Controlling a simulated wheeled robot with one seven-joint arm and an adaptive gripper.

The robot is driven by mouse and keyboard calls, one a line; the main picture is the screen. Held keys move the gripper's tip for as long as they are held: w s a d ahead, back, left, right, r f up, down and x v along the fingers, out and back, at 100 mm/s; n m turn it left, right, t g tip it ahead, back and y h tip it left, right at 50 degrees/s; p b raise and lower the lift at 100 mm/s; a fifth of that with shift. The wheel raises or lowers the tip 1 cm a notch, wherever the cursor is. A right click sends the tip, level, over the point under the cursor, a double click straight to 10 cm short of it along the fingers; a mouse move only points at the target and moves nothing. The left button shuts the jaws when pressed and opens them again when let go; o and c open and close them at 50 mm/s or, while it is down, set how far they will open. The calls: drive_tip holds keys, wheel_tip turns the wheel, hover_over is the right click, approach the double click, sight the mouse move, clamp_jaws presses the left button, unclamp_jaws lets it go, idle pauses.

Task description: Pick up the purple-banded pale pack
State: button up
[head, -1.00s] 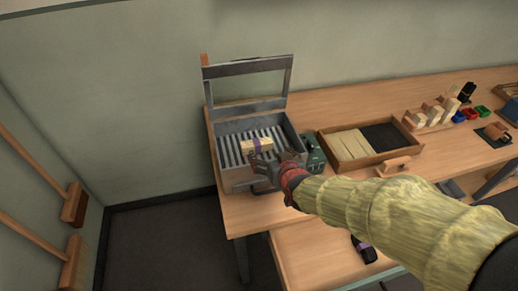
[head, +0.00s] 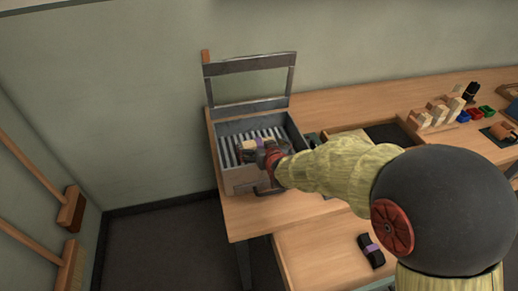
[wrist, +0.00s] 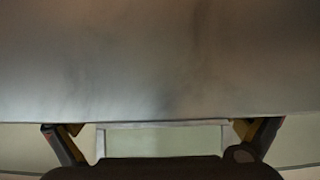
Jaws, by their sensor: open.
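The pale pack (head: 247,146) with its purple band lies on the slatted rack inside the grey metal box on the bench, partly hidden by my gripper. My gripper (head: 259,156) is at the pack's near right side, over the box. Its fingers are spread apart in the wrist view (wrist: 160,132), with nothing seen between them but the background. The pack cannot be made out in the wrist view. Whether a finger touches the pack is hidden.
The box's raised lid frame (head: 207,85) stands at the back, and its front wall (head: 240,180) is near my gripper. A wooden tray (head: 337,134) is to the right, partly behind my arm. A black pack with a purple band (head: 371,251) lies on the lower bench.

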drive_tip(key=shift+w+a+f, duration=0.1)
drive_tip(key=shift+w+f, duration=0.1)
drive_tip(key=shift+w, duration=0.2)
drive_tip(key=shift+c, duration=0.5)
drive_tip(key=c, duration=1)
drive_tip(key=shift+o, duration=0.2)
drive_tip(key=shift+r, duration=0.1)
